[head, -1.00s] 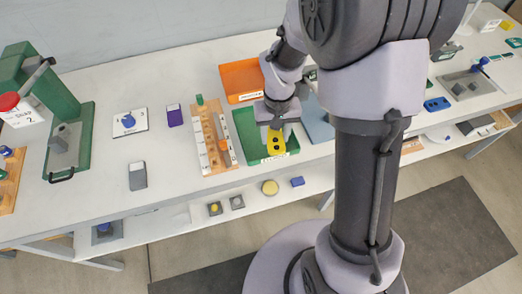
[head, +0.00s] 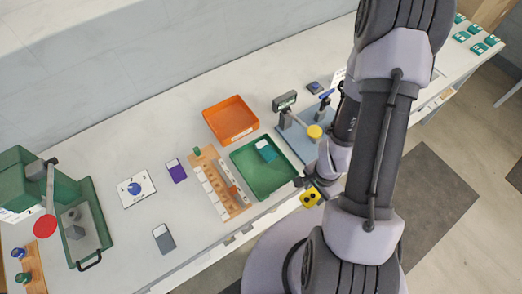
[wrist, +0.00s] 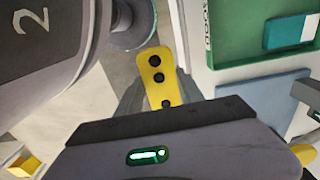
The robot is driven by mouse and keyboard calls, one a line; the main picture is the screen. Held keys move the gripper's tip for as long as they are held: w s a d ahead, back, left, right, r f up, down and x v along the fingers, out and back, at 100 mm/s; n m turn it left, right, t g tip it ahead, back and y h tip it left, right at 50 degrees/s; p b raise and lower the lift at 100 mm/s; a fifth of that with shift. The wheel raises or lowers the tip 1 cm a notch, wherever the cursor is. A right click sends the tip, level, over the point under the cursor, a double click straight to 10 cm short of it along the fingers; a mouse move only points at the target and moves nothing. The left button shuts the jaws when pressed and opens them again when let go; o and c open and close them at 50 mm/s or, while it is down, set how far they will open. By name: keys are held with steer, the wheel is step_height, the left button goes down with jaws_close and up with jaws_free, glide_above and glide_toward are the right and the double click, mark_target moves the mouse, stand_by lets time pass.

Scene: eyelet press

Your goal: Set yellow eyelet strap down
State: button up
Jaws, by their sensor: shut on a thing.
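The yellow eyelet strap (head: 310,197) is a short yellow piece with dark round holes. It also shows in the wrist view (wrist: 157,72), between the grey fingers of my gripper (wrist: 150,98). My gripper (head: 314,189) is shut on the strap and holds it off the table's front edge, to the right of the green tray (head: 248,180). The near end of the strap is hidden by the gripper in the wrist view.
A teal and white block (head: 265,150) lies in the green tray. An orange tray (head: 230,136) stands behind it. A wooden rack (head: 218,186) stands to the left. A small press (head: 285,112) stands on a blue-grey plate (head: 293,140) near my arm.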

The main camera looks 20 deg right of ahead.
steer(key=w+a+f+b, duration=0.2)
steer(key=w+a+b, duration=0.15)
steer(key=b, duration=0.75)
glide_above(271, 179)
steer(key=shift+s+d+r+p, duration=0.2)
steer(key=shift+s+r+p, duration=0.05)
steer(key=shift+s+p, duration=0.1)
steer(key=shift+w+a+f, duration=0.1)
steer(key=shift+w+a, duration=0.15)
step_height(271, 179, down, 4)
steer(key=shift+r+b, duration=0.2)
steer(key=shift+b, duration=0.6)
steer(key=shift+r, duration=0.15)
steer(key=o, duration=1)
steer(key=shift+o, duration=0.2)
